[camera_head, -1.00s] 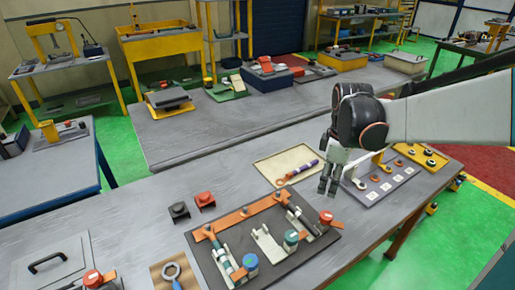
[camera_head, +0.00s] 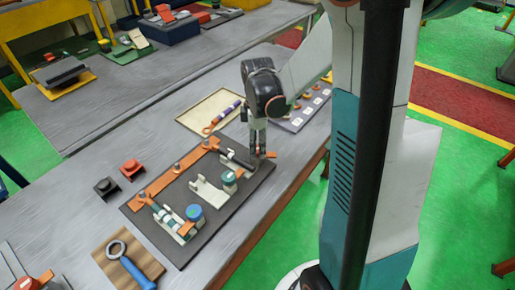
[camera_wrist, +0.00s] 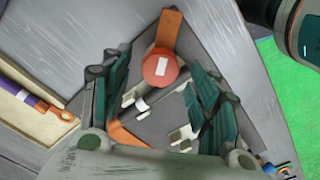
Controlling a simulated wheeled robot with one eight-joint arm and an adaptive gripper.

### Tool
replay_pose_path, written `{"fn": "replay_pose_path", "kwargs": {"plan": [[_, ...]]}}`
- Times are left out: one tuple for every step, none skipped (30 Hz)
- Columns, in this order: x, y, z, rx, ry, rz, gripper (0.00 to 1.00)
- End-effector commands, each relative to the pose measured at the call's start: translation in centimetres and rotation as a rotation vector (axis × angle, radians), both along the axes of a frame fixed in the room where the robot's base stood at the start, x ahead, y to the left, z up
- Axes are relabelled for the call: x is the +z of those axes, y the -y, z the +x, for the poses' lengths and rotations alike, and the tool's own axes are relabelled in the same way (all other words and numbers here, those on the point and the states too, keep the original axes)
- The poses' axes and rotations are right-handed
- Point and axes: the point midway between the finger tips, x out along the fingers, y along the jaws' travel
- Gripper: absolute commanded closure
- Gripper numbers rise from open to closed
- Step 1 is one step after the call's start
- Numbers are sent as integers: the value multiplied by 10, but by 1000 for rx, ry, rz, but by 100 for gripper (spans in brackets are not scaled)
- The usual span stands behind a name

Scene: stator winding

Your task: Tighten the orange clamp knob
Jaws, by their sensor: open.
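The round orange-red clamp knob (camera_wrist: 160,67) with a white rectangular mark shows in the wrist view, on an orange strip at the end of the dark fixture board (camera_head: 240,204). My gripper (camera_head: 258,148) points down over the right end of that board in the head view and mostly hides the knob there. In the wrist view my gripper's two green-padded fingers (camera_wrist: 160,88) are apart, with the knob beyond and between them. I cannot tell whether they touch it.
The board also carries a blue-capped knob (camera_head: 194,212), a green-capped knob (camera_head: 229,178) and an orange bar (camera_head: 175,177). A cream tray (camera_head: 205,108) holds a purple-handled tool. Two small blocks, red (camera_head: 131,169) and black (camera_head: 106,187), stand at left.

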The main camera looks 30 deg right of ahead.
Motion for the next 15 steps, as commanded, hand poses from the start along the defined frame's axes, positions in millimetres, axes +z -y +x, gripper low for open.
{"fn": "replay_pose_path", "kwargs": {"plan": [[-6, 0, 0, 0, 0, 0, 44], [-8, 0, 0, 0, 0, 0, 44], [-11, 0, 0, 0, 0, 0, 44], [-12, 0, 0, 0, 0, 0, 44], [-13, 0, 0, 0, 0, 0, 44], [-14, 0, 0, 0, 0, 0, 44], [-14, 0, 0, 0, 0, 0, 44], [-14, 0, 0, 0, 0, 0, 44], [-14, 0, 0, 0, 0, 0, 44], [-14, 0, 0, 0, 0, 0, 44], [-14, 0, 0, 0, 0, 0, 44], [-14, 0, 0, 0, 0, 0, 44], [-14, 0, 0, 0, 0, 0, 44], [-14, 0, 0, 0, 0, 0, 44], [-14, 0, 0, 0, 0, 0, 51]]}}
